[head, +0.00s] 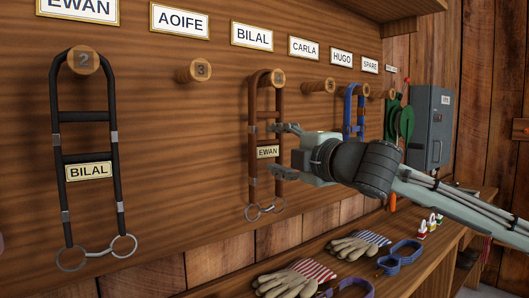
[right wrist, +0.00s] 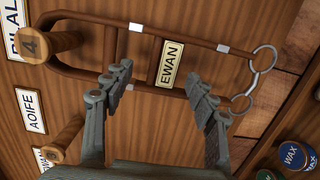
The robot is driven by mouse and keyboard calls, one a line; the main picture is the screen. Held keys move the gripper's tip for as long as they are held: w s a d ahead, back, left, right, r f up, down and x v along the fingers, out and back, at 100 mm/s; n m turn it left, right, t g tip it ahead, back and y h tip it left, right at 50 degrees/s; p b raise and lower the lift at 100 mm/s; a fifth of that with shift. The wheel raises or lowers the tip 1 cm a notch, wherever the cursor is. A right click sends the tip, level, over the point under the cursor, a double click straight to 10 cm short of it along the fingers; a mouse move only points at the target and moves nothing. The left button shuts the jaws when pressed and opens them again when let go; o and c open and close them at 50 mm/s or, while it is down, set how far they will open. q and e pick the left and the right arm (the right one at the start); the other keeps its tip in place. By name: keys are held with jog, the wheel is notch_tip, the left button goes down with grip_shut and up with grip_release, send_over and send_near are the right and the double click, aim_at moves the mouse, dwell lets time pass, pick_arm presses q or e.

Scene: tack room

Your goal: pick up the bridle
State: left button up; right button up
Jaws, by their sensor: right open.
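A brown bridle (head: 252,135) with an EWAN tag (head: 267,152) hangs on the peg numbered 4 (head: 279,77), under the BILAL wall label (head: 252,36). Its bit rings hang at the bottom. My right gripper (head: 285,152) is open in front of it at tag height. In the right wrist view the brown bridle (right wrist: 200,48) lies across the picture beyond the open fingers, with the tag (right wrist: 169,63) between the fingertips. I cannot tell whether they touch it. A black bridle (head: 88,116) with a BILAL tag hangs on peg 2. My left gripper is not in view.
A blue bridle (head: 349,105) hangs partly behind my right arm. Peg 3 (head: 195,71) is bare. A grey wall box (head: 431,125) is at right. Wax tins (right wrist: 297,157) show in the right wrist view.

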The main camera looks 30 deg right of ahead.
aim_at(268, 148)
jog(key=w, duration=0.4)
jog(key=shift+d+f, duration=0.4)
jog(key=shift+w+r, duration=0.1)
jog(key=shift+w, duration=0.45)
grip_shut()
jog(key=shift+r, duration=0.1)
